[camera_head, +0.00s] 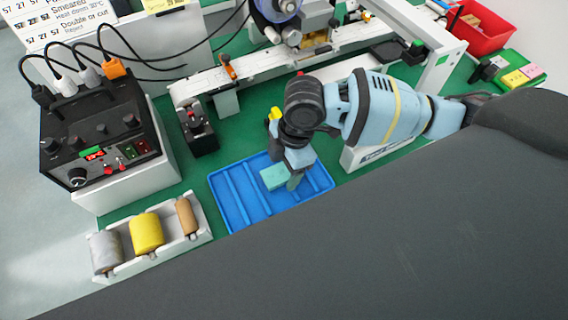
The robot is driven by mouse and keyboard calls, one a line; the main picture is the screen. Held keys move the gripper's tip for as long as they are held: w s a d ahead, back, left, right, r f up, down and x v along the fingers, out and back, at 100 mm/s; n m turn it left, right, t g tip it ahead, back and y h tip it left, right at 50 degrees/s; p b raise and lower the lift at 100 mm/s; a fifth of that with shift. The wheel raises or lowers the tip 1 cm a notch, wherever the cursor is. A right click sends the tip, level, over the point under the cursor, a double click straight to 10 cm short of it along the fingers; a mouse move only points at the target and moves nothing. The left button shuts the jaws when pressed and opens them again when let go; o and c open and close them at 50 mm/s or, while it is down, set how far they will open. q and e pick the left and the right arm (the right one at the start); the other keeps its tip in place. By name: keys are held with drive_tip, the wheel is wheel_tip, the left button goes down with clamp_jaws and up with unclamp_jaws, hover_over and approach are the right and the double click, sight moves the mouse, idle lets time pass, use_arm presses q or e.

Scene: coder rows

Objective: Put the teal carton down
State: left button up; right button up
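The teal carton (274,178) is a small box at the tip of my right gripper (287,178), over the right part of the blue tray (228,208). The gripper points down and appears shut on the carton. One finger shows at the carton's right side; the other is hidden. I cannot tell whether the carton touches the tray floor. The tray has raised ribs and no other item shows in it. My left gripper is not in view.
A white holder with grey, yellow (146,233) and tan rolls stands left of the tray. A black control box (98,140) with cables is further left. A white conveyor (262,66) runs behind. A red bin (482,36) is at the far right.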

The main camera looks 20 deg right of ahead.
drive_tip(key=p+v, duration=0.1)
drive_tip(key=v, duration=1.1)
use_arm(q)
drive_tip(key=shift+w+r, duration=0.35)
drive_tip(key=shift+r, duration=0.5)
use_arm(e)
drive_tip(key=shift+o, duration=0.5)
drive_tip(key=shift+r, duration=0.15)
use_arm(q)
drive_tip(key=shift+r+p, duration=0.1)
drive_tip(key=shift+p, duration=0.2)
use_arm(e)
drive_tip(key=shift+w, duration=0.1)
